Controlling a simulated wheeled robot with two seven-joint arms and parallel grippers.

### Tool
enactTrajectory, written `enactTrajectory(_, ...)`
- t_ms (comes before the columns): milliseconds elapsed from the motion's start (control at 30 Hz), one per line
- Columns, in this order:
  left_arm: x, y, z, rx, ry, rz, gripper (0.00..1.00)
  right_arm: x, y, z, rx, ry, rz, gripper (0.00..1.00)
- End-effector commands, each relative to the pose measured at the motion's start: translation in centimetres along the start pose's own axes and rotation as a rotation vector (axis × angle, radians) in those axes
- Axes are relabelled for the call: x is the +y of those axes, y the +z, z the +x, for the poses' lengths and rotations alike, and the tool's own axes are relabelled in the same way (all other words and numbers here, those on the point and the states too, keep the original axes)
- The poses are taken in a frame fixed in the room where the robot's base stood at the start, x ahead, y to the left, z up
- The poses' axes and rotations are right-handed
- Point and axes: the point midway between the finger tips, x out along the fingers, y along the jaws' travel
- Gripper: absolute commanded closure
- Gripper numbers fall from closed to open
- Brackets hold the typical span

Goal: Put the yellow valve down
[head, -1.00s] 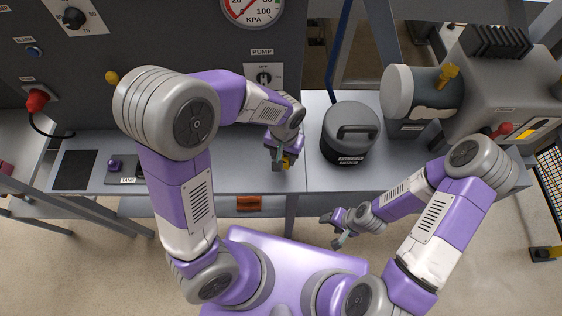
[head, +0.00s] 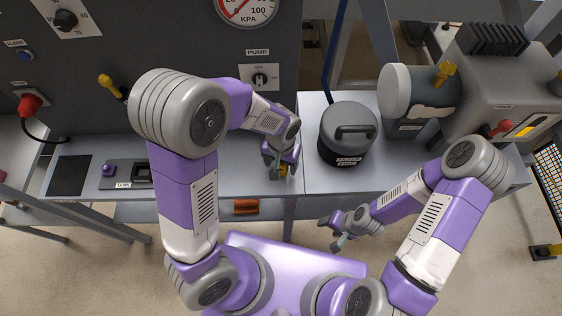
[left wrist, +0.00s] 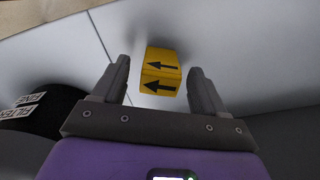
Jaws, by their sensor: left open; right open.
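The yellow valve (left wrist: 160,70), a small yellow block with black arrows, is on the grey bench top (head: 225,175) near its front edge. In the left wrist view it lies between the two fingers of my left gripper (left wrist: 158,85), with a gap on each side. In the head view my left gripper (head: 281,170) is over the bench, and only a bit of the yellow valve (head: 284,169) shows beside its fingers. My right gripper (head: 337,236) is open and empty, in front of the bench and away from the valve.
A dark filter canister (head: 348,138) stands just right of the left gripper; its label shows in the left wrist view (left wrist: 22,108). A grey machine (head: 495,85) with a cylinder stands at the right. The bench left of the gripper is mostly clear up to the tank plate (head: 123,174).

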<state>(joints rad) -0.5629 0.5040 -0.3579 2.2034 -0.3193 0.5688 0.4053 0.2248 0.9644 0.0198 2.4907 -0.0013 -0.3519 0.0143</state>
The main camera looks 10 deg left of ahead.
Motion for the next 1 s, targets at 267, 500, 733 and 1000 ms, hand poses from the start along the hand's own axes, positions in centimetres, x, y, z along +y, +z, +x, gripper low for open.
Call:
enactTrajectory(267, 0.0, -0.1, -0.9, 0.002, 0.001, 0.000, 0.28, -0.2, 0.0, -0.5, 0.000, 0.000, 0.000, 0.43)
enactTrajectory(500, 0.1, -0.1, -5.8, 0.006, 0.003, 0.000, 0.28, -0.7, 0.1, -1.9, 0.000, 0.000, 0.000, 0.43)
enactTrajectory(733, 0.0, -0.1, -10.3, 0.004, 0.001, 0.000, 0.28, -1.1, 0.1, -3.0, 0.000, 0.000, 0.000, 0.43)
enactTrajectory(1000, 0.0, 0.0, -12.3, 0.001, 0.000, 0.000, 0.28, -1.3, 0.1, -3.4, 0.000, 0.000, 0.000, 0.43)
